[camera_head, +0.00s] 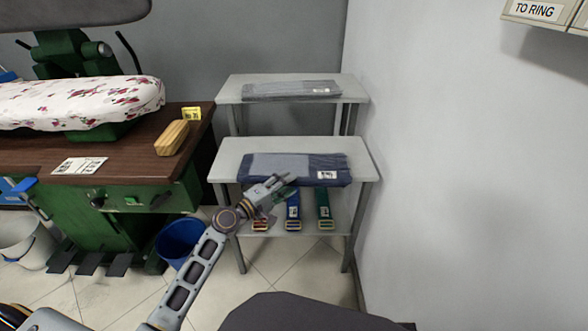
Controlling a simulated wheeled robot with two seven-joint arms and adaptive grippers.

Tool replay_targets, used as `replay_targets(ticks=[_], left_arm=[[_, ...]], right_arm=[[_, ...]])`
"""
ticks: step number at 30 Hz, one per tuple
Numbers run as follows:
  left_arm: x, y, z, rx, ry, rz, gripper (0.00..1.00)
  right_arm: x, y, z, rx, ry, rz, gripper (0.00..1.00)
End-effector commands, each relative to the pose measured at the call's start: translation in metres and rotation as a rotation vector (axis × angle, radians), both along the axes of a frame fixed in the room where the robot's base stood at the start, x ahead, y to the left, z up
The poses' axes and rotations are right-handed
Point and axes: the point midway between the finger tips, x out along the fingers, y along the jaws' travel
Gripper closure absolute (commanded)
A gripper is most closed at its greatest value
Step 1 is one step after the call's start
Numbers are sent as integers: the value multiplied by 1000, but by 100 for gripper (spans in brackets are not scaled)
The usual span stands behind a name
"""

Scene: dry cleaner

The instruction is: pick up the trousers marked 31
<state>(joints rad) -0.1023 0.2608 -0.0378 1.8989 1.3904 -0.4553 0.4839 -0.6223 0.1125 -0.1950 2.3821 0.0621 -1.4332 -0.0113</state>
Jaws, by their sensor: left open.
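A folded pair of dark navy trousers (300,175) with a lighter panel and a white tag at its right end lies flat on the nearer grey table. A folded grey pair of trousers (285,91), also with a white tag, lies on the farther grey table. Both tags are too small to read, so I cannot tell which pair is marked 31. My left gripper (285,182) is open at the front edge of the navy trousers. It overlaps them in the view, and I cannot tell whether it touches them. My right gripper is not in view.
The nearer table (232,157) has red, blue and green strap-like items with buckles below its top. A brown workbench (125,165) with a floral padded board (60,103) stands left. A blue bin (180,240) is on the floor. A wall bounds the right.

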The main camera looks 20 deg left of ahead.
Motion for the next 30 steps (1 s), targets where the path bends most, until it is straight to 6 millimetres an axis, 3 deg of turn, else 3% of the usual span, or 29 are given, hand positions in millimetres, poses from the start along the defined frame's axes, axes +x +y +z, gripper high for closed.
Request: replay_targets(ticks=[8, 19, 30], left_arm=[[0, 0, 0, 0, 0, 0, 56], [0, 0, 0, 0, 0, 0, 100], [0, 0, 2, 0, -2, 0, 100]], right_arm=[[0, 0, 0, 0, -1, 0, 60], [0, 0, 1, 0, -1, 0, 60], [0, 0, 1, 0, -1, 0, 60]])
